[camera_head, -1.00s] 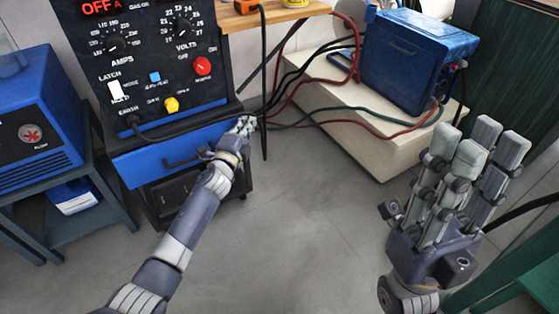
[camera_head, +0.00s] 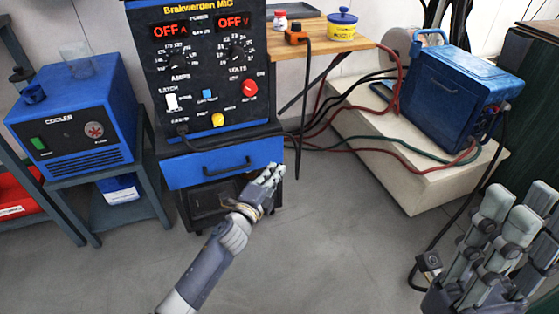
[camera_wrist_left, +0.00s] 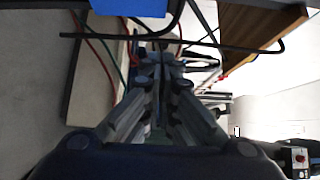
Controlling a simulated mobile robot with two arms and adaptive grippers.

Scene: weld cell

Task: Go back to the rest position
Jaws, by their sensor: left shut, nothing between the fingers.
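My left gripper (camera_head: 273,172) is shut and empty, with its arm stretched in from the bottom of the head view. Its fingertips are in front of the right end of the welder's blue drawer (camera_head: 195,170); whether they touch it I cannot tell. In the left wrist view the fingers (camera_wrist_left: 163,62) meet at their tips, near a thin dark bar (camera_wrist_left: 225,47). My right gripper (camera_head: 512,215) is at the lower right, pointing up, its fingers apart and nothing seen between them. Its lower part is cut off by the frame.
The welder (camera_head: 212,75) stands ahead, beside a blue cooler (camera_head: 75,115) on a stand. A wooden table (camera_head: 350,47) holds a yellow tin (camera_head: 342,31). A blue box (camera_head: 455,95) stands on a pale plinth (camera_head: 420,185) with cables.

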